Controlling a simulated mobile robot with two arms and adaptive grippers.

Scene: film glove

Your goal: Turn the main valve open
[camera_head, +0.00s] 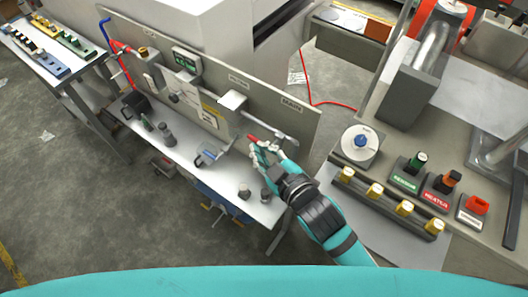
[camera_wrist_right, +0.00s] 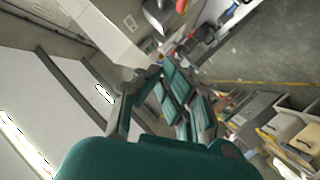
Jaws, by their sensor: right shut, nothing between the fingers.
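The upright panel (camera_head: 215,55) on the workbench carries a label reading MAIN (camera_head: 291,104) near its right end. Below that label a grey pipe (camera_head: 268,125) sticks out. A small red handle (camera_head: 253,138), which looks like the main valve's lever, shows just left of my right gripper (camera_head: 261,150). My right gripper is shut and empty, with its fingertips close to the red handle. I cannot tell whether they touch it. In the right wrist view, the fingers (camera_wrist_right: 165,92) show in teal and grey, and no valve can be made out clearly. My left gripper is not in view.
The workbench top (camera_head: 180,150) holds several small grey fittings. A green-lit display (camera_head: 186,61) sits on the panel. On the right, a bench has a round dial (camera_head: 360,143), a row of yellow knobs (camera_head: 375,190) and labelled switch boxes (camera_head: 408,175). A red cable (camera_head: 322,102) runs behind the panel.

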